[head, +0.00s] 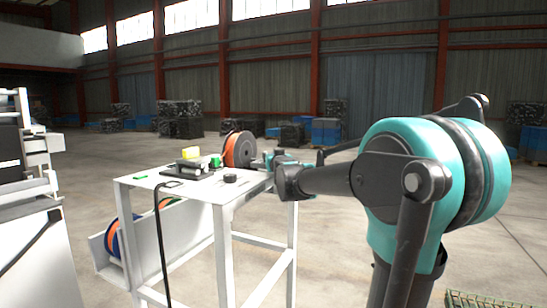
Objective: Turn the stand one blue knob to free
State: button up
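A white stand (140,182) with a tabletop is left of centre. I cannot make out a blue knob; it may be hidden or too small. On the top sit a dark device (180,172) with a yellow block (191,153) on it, a green part (216,161) and a black round piece (230,178). An orange-rimmed dark spool (240,149) stands upright at the back right. My gripper (268,159) is at the right end of the top, close to the spool. Its fingers are small and partly hidden, so whether they are open or touching anything does not show.
Below the top is a white tray (150,253) with spools (113,240). A black cable (160,240) hangs down the stand's front. A white machine (35,265) is at the left edge. Open concrete floor surrounds the stand; stacked crates (180,120) are far back.

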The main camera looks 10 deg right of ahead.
jog(key=shift+h, duration=0.4)
jog(key=o, duration=1.2)
jog(key=shift+c, duration=0.2)
jog(key=shift+s, duration=0.1)
jog(key=s, duration=1.1)
jog(key=shift+s, duration=0.4)
jog(key=shift+a, duration=0.1)
